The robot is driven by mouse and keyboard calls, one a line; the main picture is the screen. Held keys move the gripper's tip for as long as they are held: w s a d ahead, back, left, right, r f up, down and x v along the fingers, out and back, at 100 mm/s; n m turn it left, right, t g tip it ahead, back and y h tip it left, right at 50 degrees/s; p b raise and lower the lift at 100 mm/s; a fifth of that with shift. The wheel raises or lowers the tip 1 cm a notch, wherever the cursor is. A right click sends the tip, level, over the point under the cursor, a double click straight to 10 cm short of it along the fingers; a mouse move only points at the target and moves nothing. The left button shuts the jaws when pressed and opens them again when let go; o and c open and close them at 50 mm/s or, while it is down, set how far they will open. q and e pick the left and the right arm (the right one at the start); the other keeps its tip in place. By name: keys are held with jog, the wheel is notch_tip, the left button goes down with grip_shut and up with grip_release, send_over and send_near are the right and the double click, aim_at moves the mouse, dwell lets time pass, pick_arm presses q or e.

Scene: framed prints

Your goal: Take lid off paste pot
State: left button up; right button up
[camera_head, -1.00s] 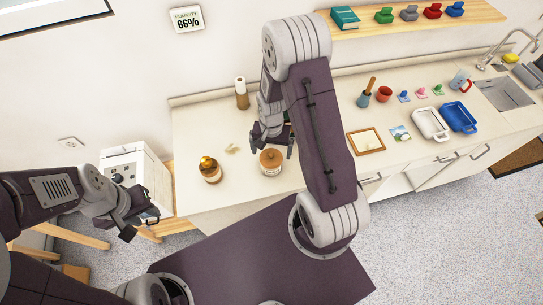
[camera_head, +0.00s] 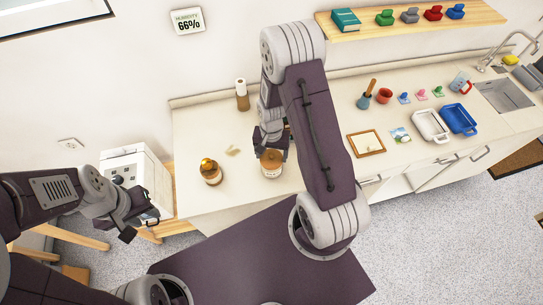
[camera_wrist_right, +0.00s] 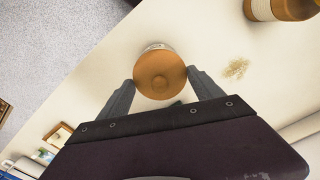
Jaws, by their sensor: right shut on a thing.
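The paste pot (camera_head: 271,171) stands on the pale counter, a white-labelled pot with a round brown lid (camera_head: 271,157). My right gripper (camera_head: 272,154) reaches down over the pot. Its two fingers (camera_wrist_right: 160,80) are shut on the lid, one on each side. The lid sits on the pot; I cannot tell whether there is a gap. My left gripper (camera_head: 137,219) is empty, off the counter at the left, its fingers apart.
A brown jar with a golden top (camera_head: 211,172) stands left of the pot. A crumbly tan patch (camera_head: 232,151) lies between them. A wooden frame (camera_head: 366,144) lies to the right. A white box-like machine (camera_head: 137,175) stands left of the counter.

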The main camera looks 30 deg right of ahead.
aim_at(275, 157)
jog(key=r, duration=0.1)
jog(key=d+r, duration=0.1)
jog(key=r+b, duration=0.1)
jog(key=r, duration=0.1)
jog(key=shift+d, duration=0.25)
jog(key=d+r+b, duration=0.1)
jog(key=d+r, duration=0.5)
jog(key=d, duration=0.4)
jog(key=shift+s+r+b, duration=0.2)
jog(key=shift+s+b, duration=0.05)
jog(key=shift+b, duration=0.05)
